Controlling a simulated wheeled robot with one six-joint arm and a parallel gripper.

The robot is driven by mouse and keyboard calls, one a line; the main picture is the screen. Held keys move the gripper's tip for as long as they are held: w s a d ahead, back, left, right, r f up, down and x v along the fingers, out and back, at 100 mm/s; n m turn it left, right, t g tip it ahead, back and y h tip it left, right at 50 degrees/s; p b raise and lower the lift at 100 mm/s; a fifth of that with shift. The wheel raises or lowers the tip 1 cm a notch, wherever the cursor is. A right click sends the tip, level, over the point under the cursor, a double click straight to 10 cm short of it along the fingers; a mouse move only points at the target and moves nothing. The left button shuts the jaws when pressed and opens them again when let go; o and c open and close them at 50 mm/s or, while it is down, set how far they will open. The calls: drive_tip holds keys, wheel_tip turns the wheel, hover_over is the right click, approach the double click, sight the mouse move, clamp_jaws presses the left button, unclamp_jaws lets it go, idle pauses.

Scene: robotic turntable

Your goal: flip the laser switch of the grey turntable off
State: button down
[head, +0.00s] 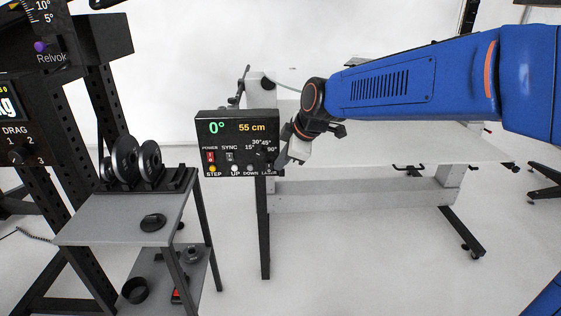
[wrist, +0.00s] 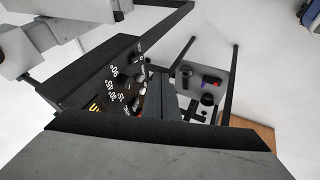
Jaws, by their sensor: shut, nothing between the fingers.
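The black control panel of the grey turntable (head: 218,127) shows left of centre in the head view, reading 0° and 55 cm. The LASER label (head: 269,172) is at its lower right corner. The laser switch cannot be made out clearly there, so I cannot tell its position. My gripper (head: 283,160) is shut and empty beside the panel's right edge, close to that corner; I cannot tell whether it touches. In the wrist view the panel face (wrist: 92,88) is seen steeply from the side, with angle numbers and a knob. A large grey shape hides the lower part of that view.
A grey trolley (head: 112,222) with black discs stands left of the panel, with more items on its lower shelf. A dark rack (head: 100,100) stands behind it. The pale tabletop (head: 420,140) extends to the right, under my blue arm. Floor in front is clear.

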sight(272, 168)
drive_tip(key=x, duration=0.3)
drive_tip(key=w+x, duration=0.1)
drive_tip(key=x, duration=0.5)
drive_tip(key=shift+w+d+r, duration=0.25)
drive_tip(key=shift+d, duration=0.05)
drive_tip(key=shift+w+a+f, duration=0.1)
drive_tip(key=shift+w+f, duration=0.05)
drive_tip(key=shift+w, duration=0.75)
drive_tip(key=shift+f, duration=0.1)
drive_tip(key=shift+w+t, duration=0.15)
drive_tip(key=shift+t, duration=0.15)
drive_tip(key=shift+r, duration=0.8)
